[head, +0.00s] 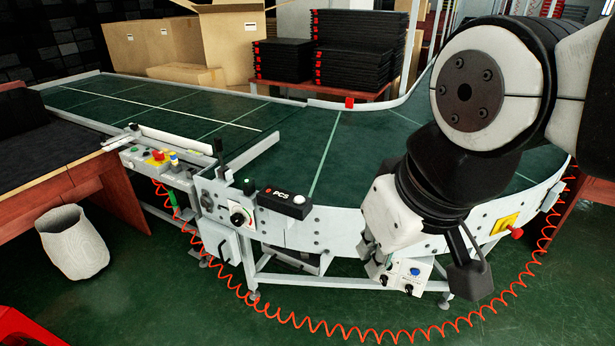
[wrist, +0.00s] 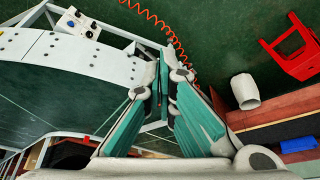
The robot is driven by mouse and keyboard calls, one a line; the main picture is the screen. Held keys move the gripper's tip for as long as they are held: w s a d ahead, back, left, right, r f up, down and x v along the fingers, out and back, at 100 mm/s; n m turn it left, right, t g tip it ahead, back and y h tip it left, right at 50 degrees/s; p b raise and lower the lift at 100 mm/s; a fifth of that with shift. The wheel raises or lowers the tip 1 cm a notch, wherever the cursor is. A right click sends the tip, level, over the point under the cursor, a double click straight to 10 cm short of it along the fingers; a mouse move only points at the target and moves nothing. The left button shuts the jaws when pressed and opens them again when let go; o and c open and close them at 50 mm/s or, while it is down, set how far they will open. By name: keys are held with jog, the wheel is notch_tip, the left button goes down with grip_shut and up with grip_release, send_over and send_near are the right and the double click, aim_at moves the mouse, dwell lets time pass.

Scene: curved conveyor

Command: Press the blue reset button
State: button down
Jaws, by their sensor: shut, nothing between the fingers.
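The blue button (head: 415,271) sits on a small white control box (head: 420,264) with black knobs, mounted low on the front of the curved conveyor (head: 470,240). In the head view my gripper (head: 376,262) hangs from the wrist just left of the box, its fingers partly hidden. In the wrist view my gripper (wrist: 164,75) is shut and empty, with its fingertips together. The control box (wrist: 76,22) also shows there at the upper left, apart from the fingertips; its controls are too small to tell apart surely.
A coiled orange cable (head: 330,326) hangs in front of the conveyor. A second panel (head: 157,160) with red and yellow buttons stands at left, and a black PCS box (head: 284,202) is on the rim. A white bin (head: 72,243) stands on the floor.

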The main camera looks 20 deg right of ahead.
jog(key=w+d+f+m+h+b, duration=0.2)
jog(key=w+d+f+m+b, duration=0.15)
jog(key=w+d+f, duration=0.35)
jog(key=w+d+f+m+h+b, duration=0.15)
jog(key=w+d+f+b, duration=0.3)
jog(key=w, duration=0.45)
jog(key=w+d+f+m+b, duration=0.3)
jog(key=w+d+f+b, duration=0.25)
jog(key=d+f, duration=0.5)
jog(key=w+d+f+m+b, duration=0.35)
jog(key=w+d+f, duration=0.35)
jog(key=f, duration=0.6)
jog(key=s+d+f+m+t+b, duration=0.1)
jog(key=d+f+m+t+b, duration=0.2)
jog(key=f, duration=0.8)
jog(key=s+d+f+m+t+y+b, duration=0.1)
jog(key=d+f+m+b, duration=0.4)
jog(key=f, duration=0.6)
jog(key=s+d+f+m+t+b, duration=0.2)
jog(key=d+f+m+t+b, duration=0.2)
jog(key=f, duration=0.7)
jog(key=shift+f+t+b, duration=0.25)
jog(key=shift+t+b, duration=0.05)
jog(key=shift+b, duration=0.55)
jog(key=shift+d, duration=0.1)
